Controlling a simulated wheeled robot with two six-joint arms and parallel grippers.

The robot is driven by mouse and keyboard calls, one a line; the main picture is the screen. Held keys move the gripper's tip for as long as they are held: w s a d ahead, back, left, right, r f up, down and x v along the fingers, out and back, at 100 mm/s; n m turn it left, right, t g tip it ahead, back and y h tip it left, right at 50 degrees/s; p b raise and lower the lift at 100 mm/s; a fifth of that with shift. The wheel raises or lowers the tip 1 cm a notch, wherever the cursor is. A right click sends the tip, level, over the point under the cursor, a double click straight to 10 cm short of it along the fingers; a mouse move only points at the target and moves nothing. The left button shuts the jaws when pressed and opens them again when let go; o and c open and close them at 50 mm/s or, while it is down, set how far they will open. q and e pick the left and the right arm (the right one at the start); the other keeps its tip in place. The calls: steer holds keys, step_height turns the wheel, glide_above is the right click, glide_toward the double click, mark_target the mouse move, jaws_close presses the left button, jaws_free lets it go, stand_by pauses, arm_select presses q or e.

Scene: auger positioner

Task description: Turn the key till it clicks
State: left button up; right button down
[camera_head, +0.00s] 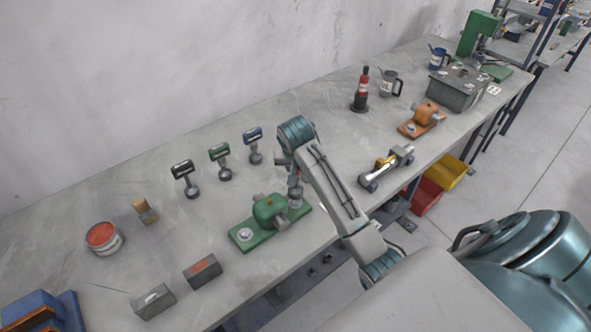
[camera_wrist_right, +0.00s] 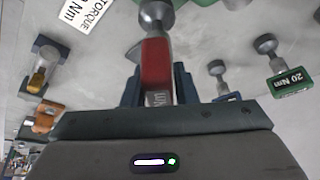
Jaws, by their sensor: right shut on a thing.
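The key in my right gripper (camera_wrist_right: 155,85) has a red handle (camera_wrist_right: 156,68) and a round steel head (camera_wrist_right: 156,14), seen in the right wrist view. The fingers are shut on the handle, one on each side. In the head view the right gripper (camera_head: 295,176) is over the right end of a green fixture (camera_head: 268,212) with a green base and steel fittings. The key's steel end is at that end of the base; I cannot tell whether it is fully seated. My left gripper is not in view.
Black (camera_head: 182,169), green (camera_head: 219,151) and blue (camera_head: 252,134) handled keys stand behind the fixture. Grey blocks (camera_head: 202,270) lie front left. The table's front edge is close to the fixture.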

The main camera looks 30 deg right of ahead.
steer(key=shift+r, duration=1.45)
